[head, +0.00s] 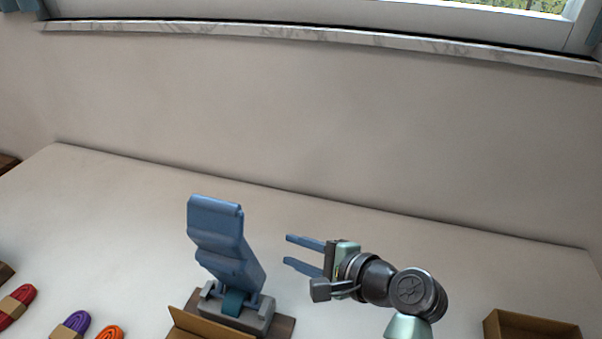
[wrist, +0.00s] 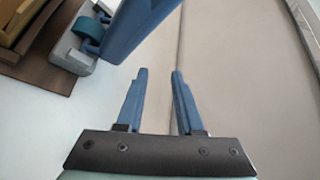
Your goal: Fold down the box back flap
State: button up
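A cardboard box shows only in part at the bottom edge of the head view, where one brown flap (head: 208,325) stands up at a tilt. Most of the box is cut off by the frame. Brown cardboard also shows at the upper left corner of the wrist view (wrist: 40,25). My gripper (head: 287,250) is open and empty, its two blue fingers pointing left, to the right of and behind the flap and apart from it. In the wrist view the fingers (wrist: 160,72) have a clear gap between them.
A blue jointed upright (head: 225,240) on a grey base (head: 238,311) stands just behind the flap, close to my fingertips. Red (head: 18,304), purple (head: 74,325) and orange (head: 109,333) cord bundles lie left. An open brown tray (head: 530,327) is right. The table behind is clear up to the wall.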

jog(key=w+r+n+t+h, duration=0.1)
jog(key=w+r+n+t, duration=0.1)
jog(key=r, duration=0.4)
jog(key=w+r+n+t+h, duration=0.2)
jog(key=r+n, duration=0.1)
jog(key=r, duration=0.4)
jog(key=shift+w+d+r+t+h+p, duration=0.2)
jog(key=shift+w+d+t+h+p, duration=0.1)
jog(key=shift+d, duration=0.15)
